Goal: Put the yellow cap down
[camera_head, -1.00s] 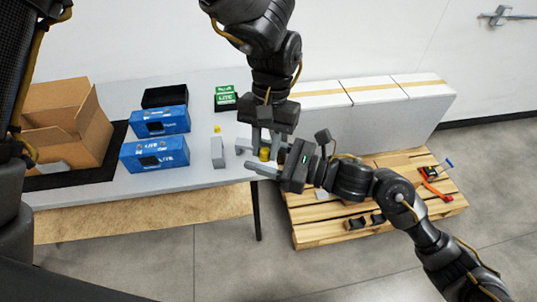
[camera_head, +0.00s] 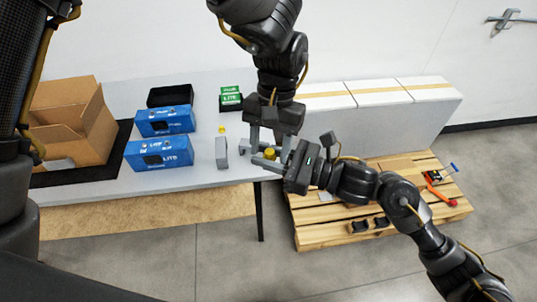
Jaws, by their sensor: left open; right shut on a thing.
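The yellow cap (camera_head: 270,153) is held between the fingers of my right gripper (camera_head: 274,157), which reaches in from the right and is shut on it. The cap is off the table, near the table's right edge. My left gripper (camera_head: 271,138) points down from above, with its fingers open and spread around the cap. The two grippers are very close together, and their fingers partly hide the cap. Another small yellow piece (camera_head: 221,129) is on the white table (camera_head: 200,180), behind an upright grey block (camera_head: 221,153).
Two blue boxes (camera_head: 160,153), a black tray (camera_head: 170,95) and green boxes (camera_head: 231,98) stand on the table. An open cardboard box (camera_head: 75,120) is at left. White cartons (camera_head: 390,115) and a wooden pallet (camera_head: 330,237) are at right. The table's front strip is clear.

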